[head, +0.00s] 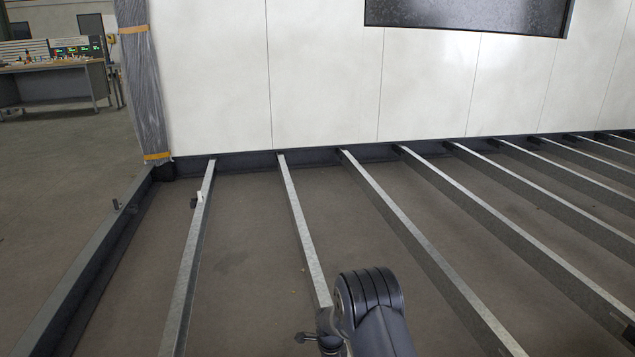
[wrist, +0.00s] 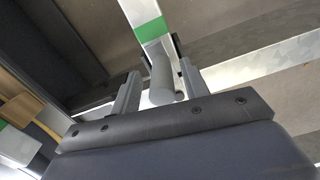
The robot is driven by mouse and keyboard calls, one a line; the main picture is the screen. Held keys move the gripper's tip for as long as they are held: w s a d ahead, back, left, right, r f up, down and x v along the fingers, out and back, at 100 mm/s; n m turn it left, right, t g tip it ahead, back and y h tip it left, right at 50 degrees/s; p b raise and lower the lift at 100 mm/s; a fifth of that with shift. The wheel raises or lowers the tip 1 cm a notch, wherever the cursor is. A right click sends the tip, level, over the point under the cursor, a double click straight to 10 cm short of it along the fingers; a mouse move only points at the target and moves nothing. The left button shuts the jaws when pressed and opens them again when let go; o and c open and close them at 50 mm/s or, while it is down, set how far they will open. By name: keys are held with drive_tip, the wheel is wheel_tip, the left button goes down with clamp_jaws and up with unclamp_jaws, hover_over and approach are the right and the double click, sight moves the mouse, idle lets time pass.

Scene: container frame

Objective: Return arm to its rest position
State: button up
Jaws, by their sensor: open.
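In the head view my dark arm rises from the bottom edge in front of the floor beams, and its end hides part of one beam (head: 300,232). In the wrist view my gripper (wrist: 160,72) is open, with its two grey fingers apart. A grey rounded cylinder (wrist: 163,80) shows between the fingers; I cannot tell whether it touches either one. Behind it is a pale metal bar with a green band (wrist: 150,29). The fingers cannot be clearly made out in the head view.
Parallel metal beams run over the floor to a white panelled wall (head: 320,80) with a dark window. A small white piece (head: 199,197) sits at a left beam. A wrapped post (head: 145,90) stands at the corner. A workbench (head: 60,72) is far left, with open floor before it.

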drive_tip(key=shift+w, duration=0.1)
wheel_tip(320, 180, up, 12)
drive_tip(key=p, duration=0.4)
drive_tip(key=shift+f+p, duration=0.25)
drive_tip(key=shift+p, duration=0.15)
wheel_tip(320, 180, down, 12)
drive_tip(key=b, duration=0.5)
drive_tip(key=shift+r, duration=0.2)
drive_tip(key=shift+s+r, duration=0.15)
drive_tip(key=shift+s, duration=0.1)
drive_tip(key=shift+s+d+n+p, duration=0.15)
drive_tip(key=shift+s+n+p, duration=0.15)
drive_tip(key=shift+n, duration=0.4)
